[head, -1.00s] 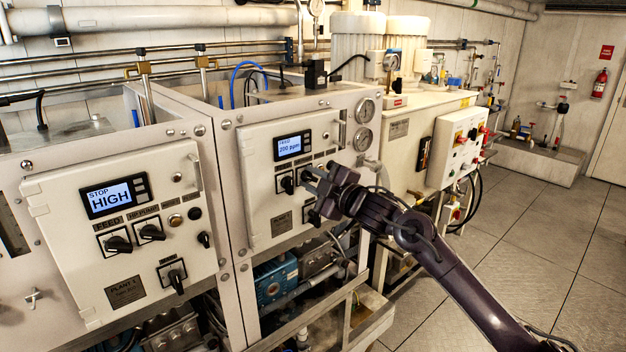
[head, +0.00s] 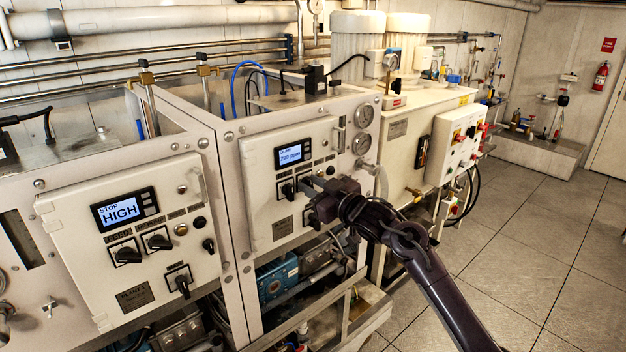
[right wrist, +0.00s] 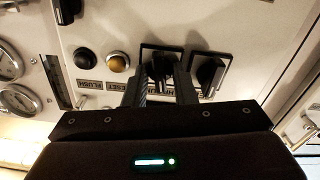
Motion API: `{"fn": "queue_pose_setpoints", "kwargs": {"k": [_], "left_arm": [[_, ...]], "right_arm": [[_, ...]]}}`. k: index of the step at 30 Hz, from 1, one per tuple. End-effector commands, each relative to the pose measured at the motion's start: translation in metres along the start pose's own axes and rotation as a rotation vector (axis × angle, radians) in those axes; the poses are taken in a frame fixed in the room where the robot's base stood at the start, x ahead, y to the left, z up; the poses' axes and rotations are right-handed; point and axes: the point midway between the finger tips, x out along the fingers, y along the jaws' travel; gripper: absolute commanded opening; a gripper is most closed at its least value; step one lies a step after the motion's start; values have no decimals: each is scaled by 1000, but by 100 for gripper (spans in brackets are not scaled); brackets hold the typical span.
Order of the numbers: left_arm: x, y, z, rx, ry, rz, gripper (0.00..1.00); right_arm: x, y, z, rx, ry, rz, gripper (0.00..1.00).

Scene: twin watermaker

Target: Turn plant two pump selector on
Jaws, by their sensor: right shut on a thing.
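The plant two panel (head: 262,205) is a cream door with a lit display (head: 292,154) reading about 200 ppm; its top line is too small to read. Its left black selector (head: 288,190) shows beside my right gripper (head: 308,186). In the right wrist view, which is upside down to the panel, my right gripper (right wrist: 160,92) is shut on the other black selector, the pump selector (right wrist: 161,66), with one finger on each side. The left selector (right wrist: 208,72) stands free beside it. In the head view the gripper mostly hides the pump selector. My left gripper is not in view.
The plant one panel (head: 75,235) on the left has its own knobs and a display (head: 122,209) reading STOP HIGH. A door handle (head: 342,136) and round gauges (head: 363,115) lie close to my right gripper. The floor (head: 520,240) on the right is clear.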

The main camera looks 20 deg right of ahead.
Motion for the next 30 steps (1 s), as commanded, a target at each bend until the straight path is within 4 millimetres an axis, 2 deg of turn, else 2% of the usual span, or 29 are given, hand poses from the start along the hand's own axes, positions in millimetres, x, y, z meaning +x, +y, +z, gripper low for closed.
{"fn": "queue_pose_setpoints", "kwargs": {"k": [3, 12, 29, 30], "left_arm": [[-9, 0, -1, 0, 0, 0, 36], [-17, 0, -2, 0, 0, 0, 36], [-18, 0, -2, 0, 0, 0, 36], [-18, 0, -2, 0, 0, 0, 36]], "right_arm": [[0, 0, -2, 78, -3, -1, 2], [0, 0, 0, 200, -3, 0, 2], [0, 0, 1, 230, -2, -1, 2], [0, 0, 1, 230, -2, -1, 27]]}}
